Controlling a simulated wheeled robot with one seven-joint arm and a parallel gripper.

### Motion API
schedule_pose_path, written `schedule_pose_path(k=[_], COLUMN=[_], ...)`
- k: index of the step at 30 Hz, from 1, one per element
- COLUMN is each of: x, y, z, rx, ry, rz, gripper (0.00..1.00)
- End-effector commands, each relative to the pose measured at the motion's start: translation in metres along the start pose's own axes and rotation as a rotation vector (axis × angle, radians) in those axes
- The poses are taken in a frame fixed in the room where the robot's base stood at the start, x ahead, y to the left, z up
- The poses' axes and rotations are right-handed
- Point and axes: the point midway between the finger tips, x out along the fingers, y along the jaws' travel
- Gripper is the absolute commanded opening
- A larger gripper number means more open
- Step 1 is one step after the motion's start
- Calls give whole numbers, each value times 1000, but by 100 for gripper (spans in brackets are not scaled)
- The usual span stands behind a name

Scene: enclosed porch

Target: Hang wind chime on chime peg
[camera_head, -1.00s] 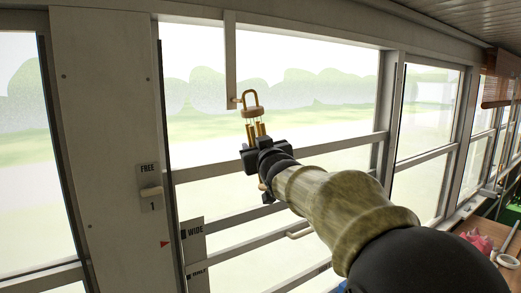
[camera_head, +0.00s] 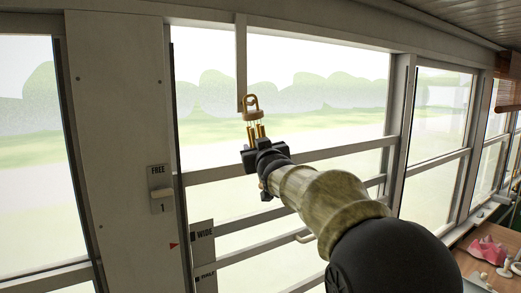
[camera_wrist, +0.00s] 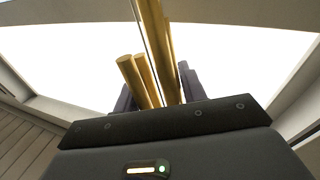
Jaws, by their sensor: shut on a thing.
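The wind chime (camera_head: 254,114) has a brass loop on top, a small round wooden disc and several brass tubes hanging on thin cords. It is upright in front of the window. My gripper (camera_head: 259,143) is below it, shut on its tubes. In the wrist view the brass tubes (camera_wrist: 149,75) stand between the dark fingers. A narrow pale strip (camera_head: 241,65) hangs from the top of the window frame. Its lower end is right beside the loop, on the left. The chime peg cannot be made out; whether the loop is around it or only beside it I cannot tell.
A pale post with a FREE slider (camera_head: 161,196) stands at left, with a WIDE label plate (camera_head: 203,250) lower down. Window rails cross behind my gripper. A wooden table (camera_head: 462,262) with a pink object (camera_head: 488,250) is at lower right.

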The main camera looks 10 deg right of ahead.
Motion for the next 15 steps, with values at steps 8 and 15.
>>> schedule_pose_path(k=[8, 15], x=[7, 8], y=[-4, -4], z=[8, 8], rx=[0, 0], ry=[1, 0], rz=[0, 0], gripper=[16, 15])
